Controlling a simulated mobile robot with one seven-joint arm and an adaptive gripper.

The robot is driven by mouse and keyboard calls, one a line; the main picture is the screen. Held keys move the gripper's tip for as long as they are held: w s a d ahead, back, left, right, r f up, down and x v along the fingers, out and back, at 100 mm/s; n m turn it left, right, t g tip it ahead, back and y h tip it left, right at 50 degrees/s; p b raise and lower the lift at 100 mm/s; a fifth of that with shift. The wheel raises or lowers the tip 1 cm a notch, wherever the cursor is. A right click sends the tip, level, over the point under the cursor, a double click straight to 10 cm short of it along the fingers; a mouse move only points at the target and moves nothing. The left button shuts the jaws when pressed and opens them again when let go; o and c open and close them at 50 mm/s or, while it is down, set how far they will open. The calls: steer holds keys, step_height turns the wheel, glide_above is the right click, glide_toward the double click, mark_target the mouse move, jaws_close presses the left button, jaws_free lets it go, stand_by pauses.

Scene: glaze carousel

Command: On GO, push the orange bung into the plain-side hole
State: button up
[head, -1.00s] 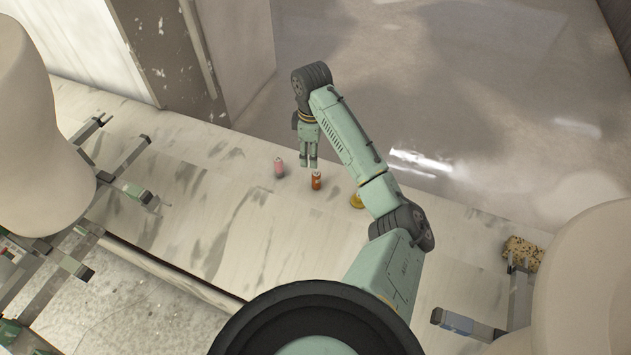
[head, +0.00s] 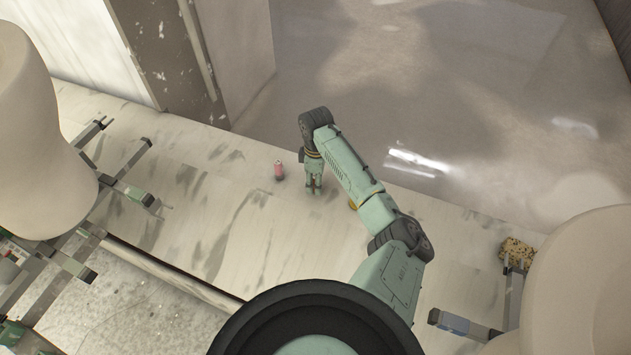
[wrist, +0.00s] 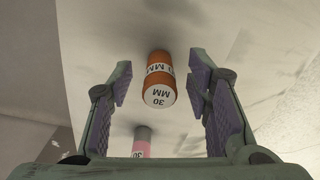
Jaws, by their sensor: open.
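The orange bung (wrist: 160,80), a small cylinder with a white band and a white end marked "30 MM", stands between the open fingers of my gripper (wrist: 158,85) in the wrist view. Neither finger appears to touch it. In the head view my gripper (head: 314,188) points down at the pale slab and hides the orange bung. A pink bung (head: 278,170) stands a little to the left of my gripper; it also shows below the orange one in the wrist view (wrist: 141,146). I cannot make out any hole.
A yellow piece (head: 352,205) is partly hidden behind my arm. Grey clamp-like frames (head: 125,180) stand by the large cream forms at left and right. A speckled sponge-like block (head: 517,252) lies at right.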

jaws_close()
stand_by(0.6)
